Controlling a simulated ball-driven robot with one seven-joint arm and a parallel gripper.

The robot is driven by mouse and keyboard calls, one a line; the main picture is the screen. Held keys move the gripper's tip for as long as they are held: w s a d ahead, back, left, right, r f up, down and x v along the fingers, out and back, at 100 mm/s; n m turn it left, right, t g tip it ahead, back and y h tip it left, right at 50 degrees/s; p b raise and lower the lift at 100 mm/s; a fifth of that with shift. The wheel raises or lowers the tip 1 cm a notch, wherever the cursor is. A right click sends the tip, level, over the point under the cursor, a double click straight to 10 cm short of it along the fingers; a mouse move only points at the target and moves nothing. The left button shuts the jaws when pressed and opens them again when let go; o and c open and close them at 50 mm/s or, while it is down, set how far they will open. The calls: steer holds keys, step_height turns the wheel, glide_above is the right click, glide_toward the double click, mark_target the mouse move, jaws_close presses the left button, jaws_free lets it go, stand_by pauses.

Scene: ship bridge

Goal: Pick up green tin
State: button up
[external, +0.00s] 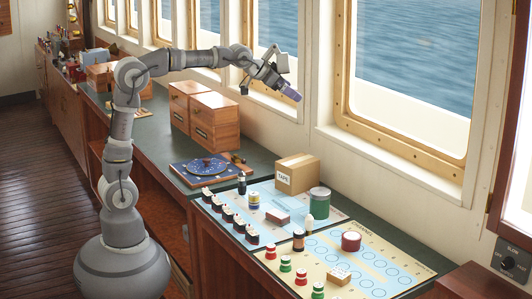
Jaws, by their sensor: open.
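The green tin (319,202) is a short upright cylinder with a pale lid. It stands on the counter in front of the cardboard box, at the right end of the blue chart mat. My gripper (291,92) is open and empty, raised near the window. It is above and to the left of the tin, well apart from it. The fine shape of the fingertips is small in this view.
A cardboard box (297,174) stands close behind the tin. A white peg-like piece (308,224) is in front of it and a red round tin (351,241) to its right. Dark pieces line the mat's front edge. Wooden drawer boxes (214,123) stand further left.

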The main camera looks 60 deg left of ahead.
steer(key=w+d+f+m+g+p, duration=0.1)
steer(key=w+d+f+g+p, duration=0.15)
steer(key=f, duration=0.45)
steer(key=w+d+f+m+g+p, duration=0.1)
steer(key=w+d+f+g+p, duration=0.2)
steer(key=f, duration=0.5)
steer(key=m+g+h+p, duration=0.1)
steer(key=m+g, duration=0.1)
glide_toward(322, 201)
steer(key=shift+t, duration=0.25)
steer(key=w+f, duration=0.1)
steer(key=w+a+f, duration=0.2)
steer(key=f, duration=0.1)
steer(key=shift+f, duration=0.1)
steer(key=x, duration=0.2)
steer(key=b+x, duration=0.1)
steer(key=x, duration=0.1)
steer(key=b+x, duration=0.1)
steer(key=x, duration=0.1)
steer(key=shift+s+d+f, duration=0.1)
steer(key=shift+s+f, duration=0.15)
steer(key=shift+f, duration=0.25)
steer(key=shift+w+d+f, duration=0.1)
steer(key=shift+w+f, duration=0.15)
steer(key=shift+f, duration=0.1)
steer(key=shift+s+r, duration=0.1)
steer(key=shift+c, duration=1)
steer(key=c, duration=1)
steer(key=shift+o, duration=0.2)
steer(key=shift+r, duration=0.1)
